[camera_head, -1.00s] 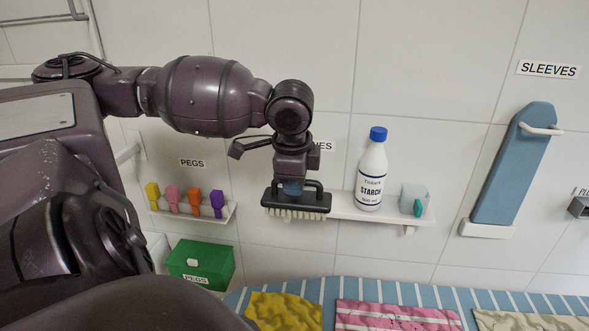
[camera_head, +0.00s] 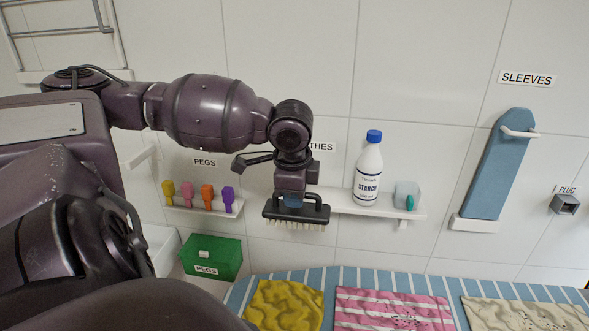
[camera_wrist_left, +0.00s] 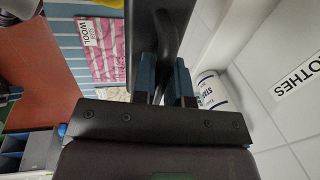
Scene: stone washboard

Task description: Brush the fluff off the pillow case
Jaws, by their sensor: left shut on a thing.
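My left gripper (camera_head: 293,198) is shut on the handle of a dark brush (camera_head: 270,214) with pale bristles pointing down. I hold it in front of the left end of the white wall shelf. The brush also shows in the left wrist view (camera_wrist_left: 143,25), between the blue-grey fingers (camera_wrist_left: 163,82). Below lie a yellow cloth (camera_head: 283,305), a pink and white striped cloth (camera_head: 390,308) with dark specks, and a cream cloth (camera_head: 525,314) with dark specks. I cannot tell which is the pillow case.
A starch bottle (camera_head: 368,178) and a clear container (camera_head: 405,193) stand on the shelf (camera_head: 350,207). Coloured pegs (camera_head: 207,196) and a green peg box (camera_head: 210,258) are at left. A blue sleeve board (camera_head: 497,165) leans at right. The striped blue surface (camera_head: 340,279) runs below.

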